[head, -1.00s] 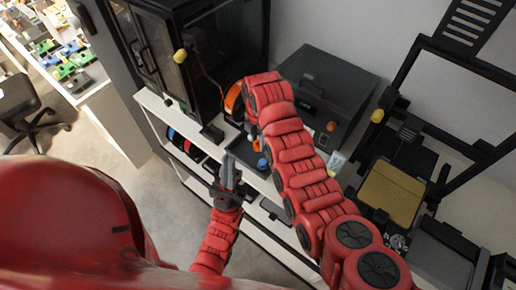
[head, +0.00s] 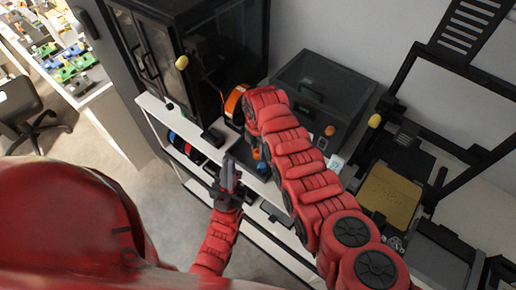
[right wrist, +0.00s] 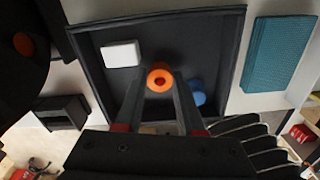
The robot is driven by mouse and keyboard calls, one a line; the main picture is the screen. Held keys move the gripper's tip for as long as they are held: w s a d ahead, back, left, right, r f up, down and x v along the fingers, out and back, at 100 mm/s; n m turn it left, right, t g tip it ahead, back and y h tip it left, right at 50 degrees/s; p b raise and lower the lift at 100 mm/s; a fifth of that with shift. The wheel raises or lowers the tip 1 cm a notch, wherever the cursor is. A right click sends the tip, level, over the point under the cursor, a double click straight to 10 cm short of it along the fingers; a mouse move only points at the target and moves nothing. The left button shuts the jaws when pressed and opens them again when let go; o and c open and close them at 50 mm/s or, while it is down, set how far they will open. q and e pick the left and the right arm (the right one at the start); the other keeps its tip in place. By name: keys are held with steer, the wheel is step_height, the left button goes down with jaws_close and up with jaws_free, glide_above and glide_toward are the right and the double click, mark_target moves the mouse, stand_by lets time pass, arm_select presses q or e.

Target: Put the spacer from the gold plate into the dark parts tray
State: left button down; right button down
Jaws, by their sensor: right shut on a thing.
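An orange ring-shaped spacer (right wrist: 160,70) is between the fingertips of my right gripper (right wrist: 161,86) in the right wrist view. The gripper is shut on it, above the dark parts tray (right wrist: 120,27). In the head view the tray (head: 230,147) is partly covered by my right arm, and a bit of orange (head: 257,153) shows beside that arm. The gold plate (head: 389,198) looks bare at the right. My left gripper (head: 228,166) is in front of the shelf near the tray; its fingers lie close together, and I cannot tell if they are shut.
In the tray are a white block (right wrist: 121,54) and a blue round part (right wrist: 196,93). A teal ribbed block (right wrist: 279,53) lies to its right in the wrist view. A dark box (head: 325,88) stands behind the tray, and a black cabinet (head: 190,55) at the left.

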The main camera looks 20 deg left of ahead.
steer(key=c, duration=0.5)
jaws_free()
steer(key=shift+r, duration=0.15)
step_height(320, 180, up, 8)
steer(key=shift+w+r+b, duration=0.1)
steer(key=shift+r+b, duration=0.05)
steer(key=shift+b, duration=1.1)
step_height(320, 180, up, 4)
steer(key=shift+f+p, duration=0.2)
steer(key=shift+p, duration=0.65)
